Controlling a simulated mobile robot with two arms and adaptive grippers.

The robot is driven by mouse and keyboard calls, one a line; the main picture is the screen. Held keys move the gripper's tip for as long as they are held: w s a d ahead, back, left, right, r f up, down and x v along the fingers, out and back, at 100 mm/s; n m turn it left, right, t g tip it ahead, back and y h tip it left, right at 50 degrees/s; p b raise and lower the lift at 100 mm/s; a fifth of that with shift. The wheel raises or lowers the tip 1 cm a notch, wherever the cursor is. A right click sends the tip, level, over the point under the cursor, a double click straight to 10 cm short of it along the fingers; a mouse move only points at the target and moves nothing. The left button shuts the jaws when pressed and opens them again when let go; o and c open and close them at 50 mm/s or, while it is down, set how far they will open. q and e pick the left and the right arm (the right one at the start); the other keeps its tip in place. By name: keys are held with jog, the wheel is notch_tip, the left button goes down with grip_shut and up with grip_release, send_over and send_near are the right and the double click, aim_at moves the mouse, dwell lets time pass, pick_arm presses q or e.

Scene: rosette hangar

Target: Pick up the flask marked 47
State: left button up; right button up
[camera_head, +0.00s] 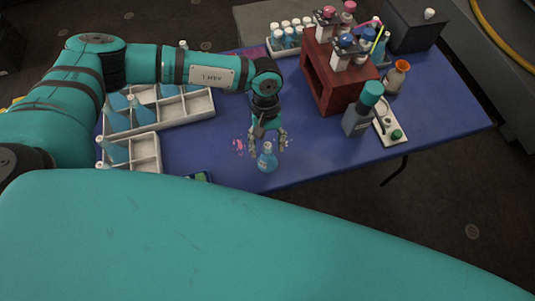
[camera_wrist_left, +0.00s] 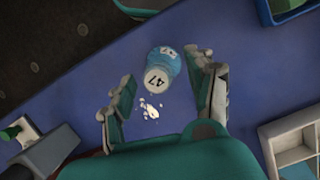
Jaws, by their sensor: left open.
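A small blue flask (camera_head: 267,158) with a pale cap stands on the blue table (camera_head: 215,160) near its front edge. In the left wrist view the flask (camera_wrist_left: 163,67) shows the number 47 on its white cap. My left gripper (camera_head: 267,138) is open, with its fingers just behind the flask in the head view. In the left wrist view the fingers of my left gripper (camera_wrist_left: 163,102) lie on either side, apart from the flask, which sits slightly beyond and between the tips. My right gripper is not in view.
White compartment trays (camera_head: 133,152) with blue flasks stand at the left. A dark red stand (camera_head: 330,82) with bottles is at the back right. A grey bottle with a teal cap (camera_head: 361,112) stands right of the gripper. The table around the flask is mostly clear.

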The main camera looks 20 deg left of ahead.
pick_arm(q)
jog(key=shift+x, duration=1.15)
jog(key=shift+d, duration=0.1)
jog(key=c, duration=0.9)
jog(key=shift+w+r, duration=0.1)
jog(key=shift+c, duration=0.2)
